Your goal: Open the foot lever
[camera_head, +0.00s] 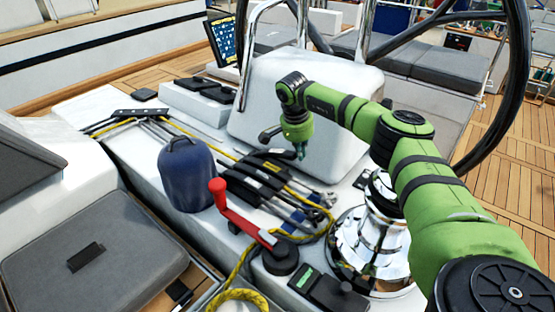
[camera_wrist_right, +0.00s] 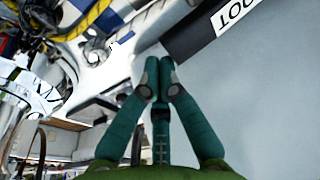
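The foot lever is a dark bar (camera_wrist_right: 190,42) with a white label in the right wrist view, at the top; the letters "OOT" show and the rest is cut off. In the head view black clutch levers (camera_head: 262,172) lie over the ropes in the middle; I cannot tell which one bears the label. My right gripper (camera_head: 300,154) hangs just above and right of these levers. In the right wrist view its teal fingertips (camera_wrist_right: 159,63) are together with nothing seen between them, close to the bar's near end; contact is unclear. My left gripper is not in view.
A red winch handle (camera_head: 232,212) stands in front of the levers, with a blue covered winch (camera_head: 186,175) to its left. A chrome winch (camera_head: 366,245) is below my right arm. A steering wheel (camera_head: 516,95) and white pedestal (camera_head: 275,95) stand behind.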

